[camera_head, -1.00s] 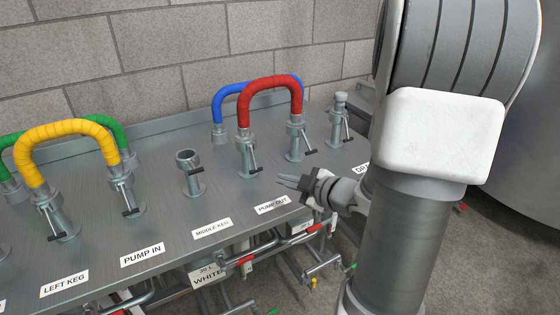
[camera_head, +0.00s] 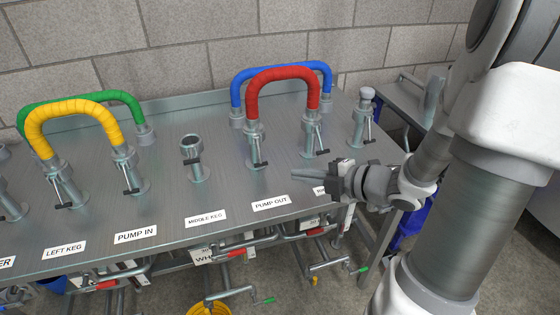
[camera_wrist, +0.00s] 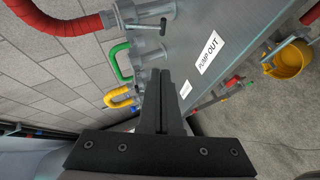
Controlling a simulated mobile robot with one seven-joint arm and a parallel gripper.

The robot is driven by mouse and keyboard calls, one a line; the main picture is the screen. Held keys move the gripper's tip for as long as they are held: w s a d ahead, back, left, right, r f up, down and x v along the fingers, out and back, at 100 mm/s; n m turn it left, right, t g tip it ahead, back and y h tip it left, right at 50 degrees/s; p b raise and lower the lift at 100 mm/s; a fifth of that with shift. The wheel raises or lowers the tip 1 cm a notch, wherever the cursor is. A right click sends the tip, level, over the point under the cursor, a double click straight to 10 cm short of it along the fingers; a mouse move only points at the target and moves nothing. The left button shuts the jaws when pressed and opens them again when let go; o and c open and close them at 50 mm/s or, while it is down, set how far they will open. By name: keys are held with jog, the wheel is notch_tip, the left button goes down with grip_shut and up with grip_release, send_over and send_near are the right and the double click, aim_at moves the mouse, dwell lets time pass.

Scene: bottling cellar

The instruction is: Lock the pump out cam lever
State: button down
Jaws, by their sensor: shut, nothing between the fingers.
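The PUMP OUT label (camera_head: 270,203) lies on the steel bench top. Behind it stands a post (camera_head: 254,146) joined to the left end of the red hose (camera_head: 283,73). Its cam lever (camera_head: 258,164) has a dark grip and slants down beside the post. My gripper (camera_head: 294,174) is shut and empty, right of this lever and apart from it, above the front part of the bench. The wrist view shows the shut fingers (camera_wrist: 160,78), the PUMP OUT label (camera_wrist: 208,53) and a lever (camera_wrist: 161,26) beside the red hose end.
The post at the red hose's right end (camera_head: 310,132) and a capped post (camera_head: 363,117) stand close by. An open post (camera_head: 193,158) stands left, then the yellow hose (camera_head: 78,108) and green hose (camera_head: 125,96). The blue hose (camera_head: 237,91) is behind. Pipes and valves run below the front edge.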

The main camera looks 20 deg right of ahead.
aim_at(260, 165)
jog(key=b+x, duration=0.3)
jog(key=x, duration=0.6)
jog(key=shift+w+a+f, duration=0.1)
jog(key=shift+a+f, duration=0.05)
jog(key=shift+f, duration=0.1)
jog(key=w, duration=0.1)
jog(key=w+f+b, duration=0.1)
jog(key=w, duration=0.1)
jog(key=shift+w+f, duration=0.1)
jog(key=shift+f, duration=0.1)
jog(key=shift+w+d+f, duration=0.1)
jog(key=shift+w+d, duration=0.15)
jog(key=shift+w, duration=0.2)
jog(key=shift+f, duration=0.1)
jog(key=f+b, duration=0.1)
jog(key=b, duration=0.1)
jog(key=shift+w+t+b, duration=0.3)
jog(key=shift+w, duration=0.05)
jog(key=shift+w+d+b, duration=0.1)
jog(key=shift+b, duration=0.55)
jog(key=shift+r, duration=0.15)
jog(key=shift+w+r, duration=0.15)
jog(key=shift+r, duration=0.05)
